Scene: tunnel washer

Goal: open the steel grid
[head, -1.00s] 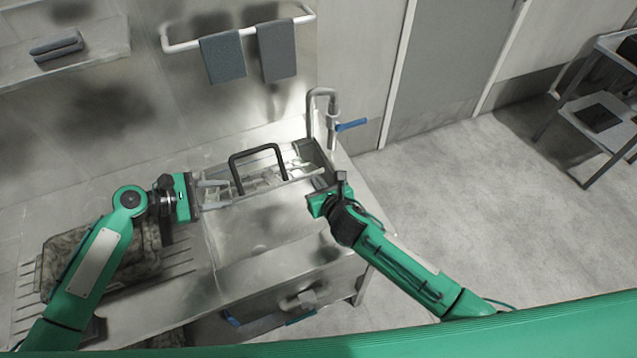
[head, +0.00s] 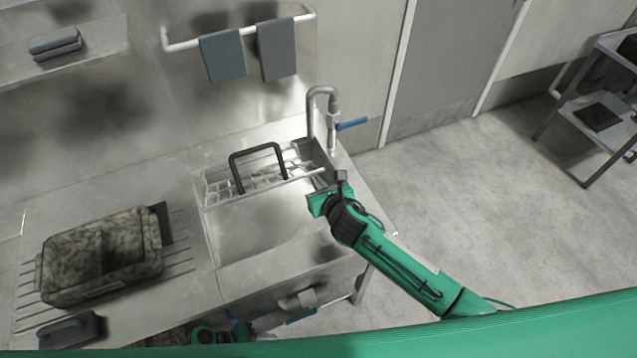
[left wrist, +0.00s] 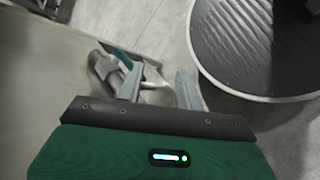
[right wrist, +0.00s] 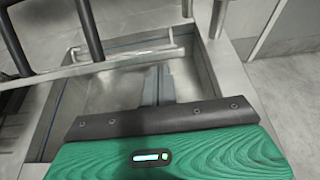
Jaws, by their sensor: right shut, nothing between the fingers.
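The steel grid (head: 215,187) sits across the back part of the sink, with a black handle (head: 258,150) standing up from it. The front part of the sink is uncovered. My right gripper (right wrist: 158,85) is shut and empty, over the right side of the sink; the grid's front rail (right wrist: 120,63) and the handle (right wrist: 88,30) show beyond it in the right wrist view. My left gripper (left wrist: 160,88) is open and away from the grid, low at the sink's front, close to a pipe (left wrist: 103,68). In the head view its fingers (head: 268,320) are partly hidden.
A faucet (head: 318,105) with a blue lever rises behind the sink's right corner. A mottled tray (head: 100,255) and a dark grey object (head: 70,330) lie on the left counter. Two towels (head: 222,55) hang on the wall rail.

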